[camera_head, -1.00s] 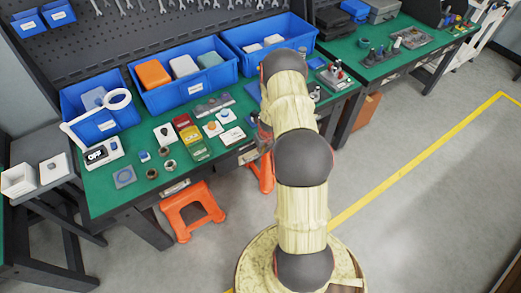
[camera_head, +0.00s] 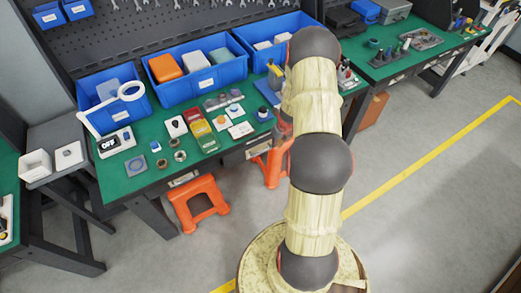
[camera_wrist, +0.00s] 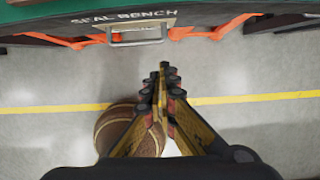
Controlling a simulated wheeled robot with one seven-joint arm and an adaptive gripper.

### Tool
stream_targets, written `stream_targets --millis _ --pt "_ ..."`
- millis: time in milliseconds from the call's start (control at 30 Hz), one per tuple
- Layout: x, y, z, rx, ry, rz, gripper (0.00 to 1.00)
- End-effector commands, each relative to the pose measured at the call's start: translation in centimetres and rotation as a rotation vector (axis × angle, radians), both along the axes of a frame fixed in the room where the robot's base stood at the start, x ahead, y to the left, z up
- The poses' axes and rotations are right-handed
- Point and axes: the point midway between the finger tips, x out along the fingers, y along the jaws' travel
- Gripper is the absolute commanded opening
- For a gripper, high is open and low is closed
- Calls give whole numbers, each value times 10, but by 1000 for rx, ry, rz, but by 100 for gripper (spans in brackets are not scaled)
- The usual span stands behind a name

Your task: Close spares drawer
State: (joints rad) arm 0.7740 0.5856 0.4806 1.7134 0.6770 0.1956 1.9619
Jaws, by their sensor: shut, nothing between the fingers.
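In the wrist view, a drawer-like front with a metal bar handle (camera_wrist: 137,40) sits under the bench edge lettered "SEAL BENCH". I cannot read a spares label on it or tell how far it stands out. My gripper (camera_wrist: 165,72) is shut and empty, its fingertips together below and slightly right of the handle, apart from it in the picture. In the head view, the green-topped bench (camera_head: 140,185) has labelled fronts below its top, one at the left (camera_head: 183,179) and one nearer the arm (camera_head: 258,151). My arm hides my gripper there.
An orange stool (camera_head: 198,203) stands under the bench, with more orange legs (camera_head: 273,163) near my arm. Blue bins (camera_head: 197,82) and small parts cover the bench. The floor at right is clear.

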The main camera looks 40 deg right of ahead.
Motion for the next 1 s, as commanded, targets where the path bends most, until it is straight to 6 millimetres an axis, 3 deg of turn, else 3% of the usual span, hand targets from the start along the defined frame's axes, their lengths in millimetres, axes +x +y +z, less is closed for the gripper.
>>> stream_targets --millis 33,167,233,300,400,500,600,700,833,1000 --pt "-18 -3 -31 21 21 -24 0" --pt "-67 -13 -112 86 70 -121 0" --pt "-94 -4 -156 171 93 -200 0" --pt "-115 17 -194 293 104 -273 0" --pt "-133 58 -235 505 91 -365 0" --pt "-130 100 -256 747 20 -447 0" --pt "-111 128 -251 962 -103 -500 0" --pt "-84 138 -227 1136 -266 -525 0" --pt "-49 131 -174 1282 -492 -506 0" --pt "-28 116 -121 1367 -708 -455 0"
